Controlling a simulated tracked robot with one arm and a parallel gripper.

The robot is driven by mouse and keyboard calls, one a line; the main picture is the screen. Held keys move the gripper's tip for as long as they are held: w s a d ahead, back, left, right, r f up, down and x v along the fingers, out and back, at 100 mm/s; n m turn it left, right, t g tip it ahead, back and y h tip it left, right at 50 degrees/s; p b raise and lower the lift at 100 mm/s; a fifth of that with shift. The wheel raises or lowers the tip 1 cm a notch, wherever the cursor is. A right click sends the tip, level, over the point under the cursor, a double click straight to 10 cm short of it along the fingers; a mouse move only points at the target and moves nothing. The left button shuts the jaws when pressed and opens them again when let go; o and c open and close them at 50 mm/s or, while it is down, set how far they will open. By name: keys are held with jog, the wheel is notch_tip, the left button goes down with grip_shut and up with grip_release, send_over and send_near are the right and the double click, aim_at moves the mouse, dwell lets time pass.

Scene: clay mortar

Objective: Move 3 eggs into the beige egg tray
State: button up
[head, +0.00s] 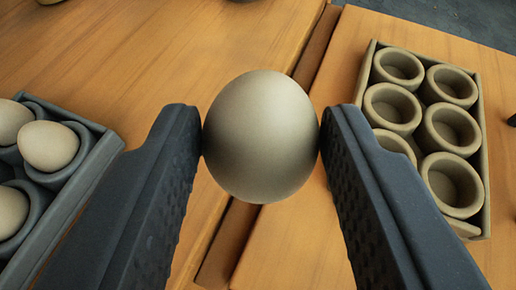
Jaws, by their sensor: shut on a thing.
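An egg (262,135) is pinched between the two dark fingers of my gripper (261,140). It appears held above the tabletop, in the middle of the head view. The beige egg tray (484,150) is at the right, with several round cups, and the cups I can see into are empty. My right finger hides part of its near left side. A dark grey tray (70,200) at the left edge holds several eggs (48,146). It is cut off by the picture edge and partly hidden by my left finger.
Small parts of round objects show at the top edge. A dark object shows at the right edge. The wood at the upper left is mostly clear.

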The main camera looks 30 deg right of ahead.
jog(key=s+d+f, duration=0.1)
jog(key=d, duration=0.2)
jog(key=s+d+f, duration=0.1)
jog(key=d+f, duration=0.1)
jog(key=d, duration=0.2)
jog(key=s+d+f, duration=0.1)
jog(key=d+f, duration=0.1)
jog(key=d, duration=0.2)
jog(key=shift+d+f, duration=0.1)
jog(key=shift+w, duration=0.2)
jog(key=shift+w+d, duration=0.4)
jog(key=shift+w, duration=0.1)
jog(key=shift+f, duration=0.1)
dwell(0.3)
jog(key=shift+f, duration=0.25)
jog(key=shift+f, duration=2.5)
dwell(1.9)
jog(key=o, duration=0.8)
